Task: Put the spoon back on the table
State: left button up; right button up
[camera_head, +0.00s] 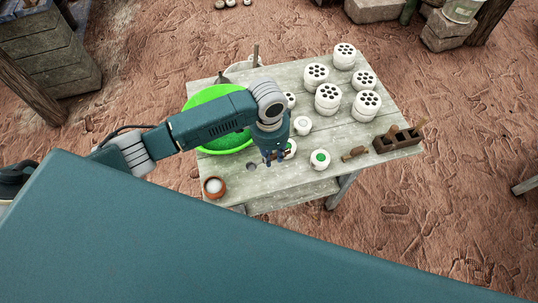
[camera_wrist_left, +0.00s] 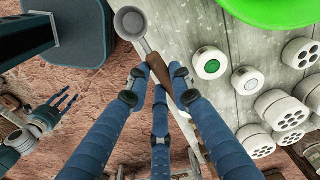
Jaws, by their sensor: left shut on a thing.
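The spoon (camera_wrist_left: 131,24) is a grey ladle with a round bowl and a brown wooden handle. My left gripper (camera_wrist_left: 162,72) is shut on its handle, as the left wrist view shows. In the head view my left gripper (camera_head: 274,158) points down over the front part of the table (camera_head: 300,184), and the spoon's bowl (camera_head: 252,166) shows just left of it. I cannot tell whether the spoon touches the table. My right gripper (camera_wrist_left: 64,103) shows at the left of the wrist view, its fingers apart and empty, away from the table.
A green basin (camera_head: 226,146) is behind my left arm. A small brown bowl (camera_head: 214,187) stands at the front left corner. A white jar with a green top (camera_head: 319,160) is right of the gripper. Several white perforated cylinders (camera_head: 328,97) and a wooden mould box (camera_head: 397,139) stand farther right.

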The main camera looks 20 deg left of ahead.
pick_arm(q)
jog(key=f+b, duration=0.1)
jog(key=f, duration=0.1)
jog(key=s+f+m+b, duration=0.1)
jog(key=f, duration=0.1)
jog(key=s+f+m+b, duration=0.1)
jog(key=f, duration=0.2)
jog(key=shift+d, duration=0.1)
notch_tip(320, 180, down, 3)
jog(key=b, duration=0.3)
grip_shut()
jog(key=shift+f+b, duration=0.65)
jog(key=shift+f, duration=0.5)
pick_arm(e)
notch_tip(320, 180, down, 6)
jog(key=shift+s+a+f, duration=0.2)
jog(key=shift+s+a, duration=0.05)
jog(key=shift+a, duration=0.15)
pick_arm(q)
jog(key=shift+f, duration=0.15)
pick_arm(e)
jog(key=shift+r, duration=0.1)
